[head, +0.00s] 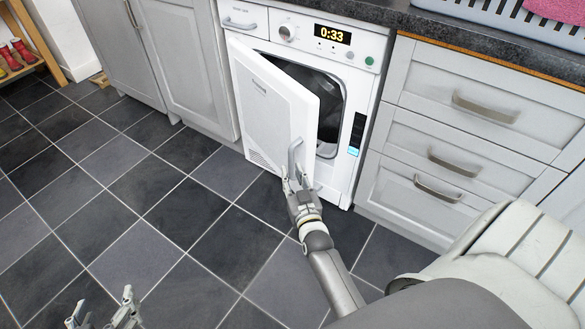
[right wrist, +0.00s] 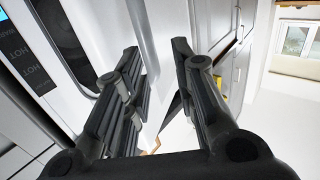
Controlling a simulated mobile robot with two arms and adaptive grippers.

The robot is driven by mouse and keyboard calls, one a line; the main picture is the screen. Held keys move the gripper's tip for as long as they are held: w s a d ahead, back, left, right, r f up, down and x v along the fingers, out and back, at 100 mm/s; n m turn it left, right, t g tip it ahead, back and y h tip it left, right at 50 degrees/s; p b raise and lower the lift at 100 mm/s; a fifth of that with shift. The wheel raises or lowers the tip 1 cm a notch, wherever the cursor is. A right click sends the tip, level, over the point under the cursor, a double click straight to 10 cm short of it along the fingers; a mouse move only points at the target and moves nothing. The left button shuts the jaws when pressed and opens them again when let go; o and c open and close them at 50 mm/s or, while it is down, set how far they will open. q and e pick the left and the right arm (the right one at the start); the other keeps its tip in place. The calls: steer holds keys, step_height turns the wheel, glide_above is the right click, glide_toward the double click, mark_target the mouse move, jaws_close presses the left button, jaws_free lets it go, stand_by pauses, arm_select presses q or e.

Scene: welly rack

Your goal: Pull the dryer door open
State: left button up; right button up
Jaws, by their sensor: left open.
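The white dryer (head: 355,95) stands under the counter with its door (head: 268,108) ajar, swung out toward the left. A dark drum opening (head: 330,120) shows behind the door. The grey door handle (head: 296,152) is upright near the door's free edge. My right gripper (head: 296,180) is at the handle's lower end. In the right wrist view its fingers (right wrist: 158,60) are apart, with a pale bar, apparently the handle (right wrist: 144,35), beside the left finger; firm contact cannot be told. My left gripper (head: 103,308) is open and empty over the floor at bottom left.
Grey cabinets (head: 180,50) stand left of the dryer and grey drawers (head: 465,120) with metal handles stand right. A laundry basket (head: 510,15) is on the counter. A wooden rack with red wellies (head: 15,55) is far left. The tiled floor before the door is clear.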

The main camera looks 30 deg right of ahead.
steer(key=shift+a+p+v, duration=0.25)
steer(key=shift+p+v, duration=0.25)
steer(key=shift+v, duration=0.7)
steer(key=shift+a+p+v, duration=0.25)
steer(key=shift+p+v, duration=0.25)
steer(key=shift+v, duration=0.7)
steer(key=shift+w, duration=0.15)
